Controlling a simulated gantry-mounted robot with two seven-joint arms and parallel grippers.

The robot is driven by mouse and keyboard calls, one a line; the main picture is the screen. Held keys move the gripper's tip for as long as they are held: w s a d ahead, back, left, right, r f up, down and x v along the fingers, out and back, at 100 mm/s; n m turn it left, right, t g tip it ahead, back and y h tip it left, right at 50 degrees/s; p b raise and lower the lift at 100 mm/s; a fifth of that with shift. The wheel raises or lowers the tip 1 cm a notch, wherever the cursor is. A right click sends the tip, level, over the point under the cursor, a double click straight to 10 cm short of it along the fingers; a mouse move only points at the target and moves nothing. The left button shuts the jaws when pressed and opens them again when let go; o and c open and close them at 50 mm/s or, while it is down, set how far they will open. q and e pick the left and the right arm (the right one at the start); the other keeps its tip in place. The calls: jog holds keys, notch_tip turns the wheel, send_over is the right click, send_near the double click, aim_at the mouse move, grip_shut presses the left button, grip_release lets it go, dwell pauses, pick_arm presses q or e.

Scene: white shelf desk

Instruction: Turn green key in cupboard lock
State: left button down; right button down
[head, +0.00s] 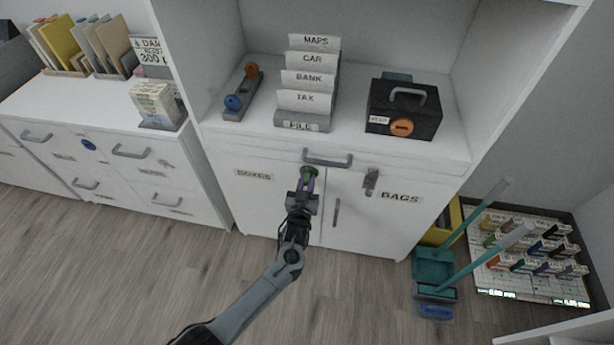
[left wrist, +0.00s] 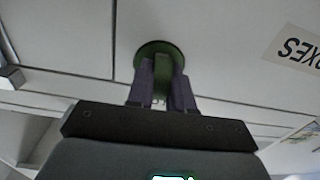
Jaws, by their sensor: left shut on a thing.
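The green key (head: 309,171) is at the upper right of the cupboard's left door (head: 262,195), the one labelled BOXES. My left gripper (head: 307,184) is shut on the key from the front. In the left wrist view the green round part of the key (left wrist: 150,47) shows around and behind the two fingers (left wrist: 164,85). The lock is hidden behind the key and fingers, so I cannot tell how deep the key sits or how far it is turned. My right gripper is not in view.
A bar handle (head: 327,160) is just above the key. A metal latch (head: 371,180) is on the BAGS door to the right. On the shelf are a file rack (head: 303,122) and a black box (head: 404,105). A teal dustpan (head: 433,265) stands on the floor at right.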

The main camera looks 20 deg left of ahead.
pick_arm(q)
jog(key=shift+a+f+m, duration=0.1)
jog(key=shift+f+m, duration=0.1)
jog(key=shift+m, duration=0.3)
jog(key=shift+m+p, duration=0.35)
jog(key=shift+m, duration=0.75)
jog(key=c, duration=1.5)
grip_release()
jog(key=o, duration=0.5)
jog(key=shift+w+r, duration=0.1)
jog(key=shift+w, duration=0.05)
jog(key=shift+o, duration=0.4)
jog(key=shift+r, duration=0.15)
jog(key=shift+s+d+r+p, duration=0.1)
jog(key=shift+s+d+p, duration=0.1)
jog(key=shift+s+p, duration=0.7)
jog(key=s+p, duration=0.2)
jog(key=shift+s+d, duration=0.25)
jog(key=shift+s, duration=0.05)
jog(key=shift+s+d+f+p, duration=0.1)
jog(key=shift+s+p, duration=0.1)
jog(key=shift+s, duration=0.2)
jog(key=shift+s+d+f+p, duration=0.1)
jog(key=shift+s+p, duration=0.1)
jog(key=shift+s, duration=0.2)
